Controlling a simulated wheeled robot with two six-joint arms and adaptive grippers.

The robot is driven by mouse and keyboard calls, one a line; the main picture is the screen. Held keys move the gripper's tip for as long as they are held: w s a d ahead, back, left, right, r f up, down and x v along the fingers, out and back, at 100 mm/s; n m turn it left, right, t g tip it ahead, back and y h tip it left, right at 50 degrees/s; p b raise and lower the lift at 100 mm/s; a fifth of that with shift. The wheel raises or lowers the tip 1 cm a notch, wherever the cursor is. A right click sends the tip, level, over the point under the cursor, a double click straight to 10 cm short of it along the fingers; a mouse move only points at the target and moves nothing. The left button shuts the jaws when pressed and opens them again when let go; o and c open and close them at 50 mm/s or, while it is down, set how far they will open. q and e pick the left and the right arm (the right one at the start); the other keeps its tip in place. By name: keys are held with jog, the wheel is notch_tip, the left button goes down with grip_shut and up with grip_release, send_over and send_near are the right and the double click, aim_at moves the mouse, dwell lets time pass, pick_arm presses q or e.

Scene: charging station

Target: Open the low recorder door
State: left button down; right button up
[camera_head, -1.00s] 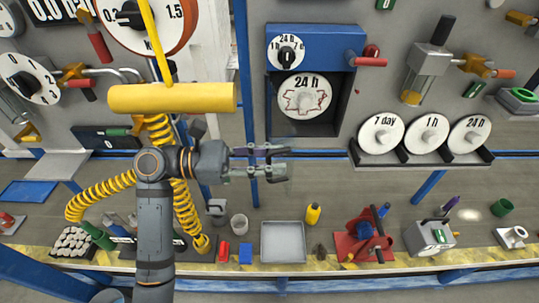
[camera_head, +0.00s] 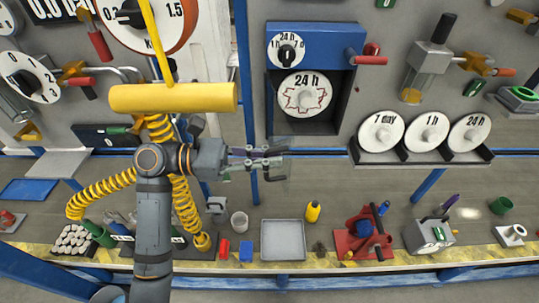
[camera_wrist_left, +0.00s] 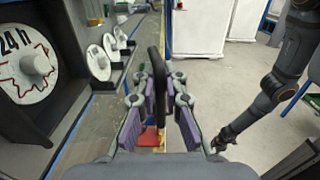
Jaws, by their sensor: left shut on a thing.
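The recorder (camera_head: 357,42) is a blue-topped box on the grey panel, with a small 24 h / 7 d knob and a round "24 h" chart dial (camera_head: 304,95) in a dark recess. The dial also shows at the left of the wrist view (camera_wrist_left: 27,64). My left gripper (camera_head: 270,161) is below and left of the dial, pointing right. In the wrist view its purple-padded fingers (camera_wrist_left: 160,98) are shut on a dark, narrow upright piece (camera_wrist_left: 158,62). I cannot tell whether it is part of the door. My right arm (camera_wrist_left: 268,95) shows in the wrist view; its gripper is unclear.
A red handle (camera_head: 371,61) sticks out at the recorder's right. A shelf holds three dials marked 7 day, 1 h and 24 h (camera_head: 429,131). Below, the bench carries a grey tray (camera_head: 283,257), a yellow bottle (camera_head: 313,212) and a red device (camera_head: 350,245).

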pick_arm(q)
jog(key=a+m+g, duration=0.1)
jog(key=a+g+p, duration=0.1)
jog(key=a, duration=0.1)
jog(key=a+m+g, duration=0.1)
jog(key=a+g, duration=0.1)
jog(key=shift+w+m+p, duration=0.3)
jog(key=shift+p, duration=0.05)
jog(key=c, duration=1.4)
grip_release()
jog(key=a, duration=0.2)
jog(key=w+a, duration=0.1)
jog(key=a, duration=0.5)
jog(key=shift+w, duration=0.4)
jog(key=shift+s, duration=0.1)
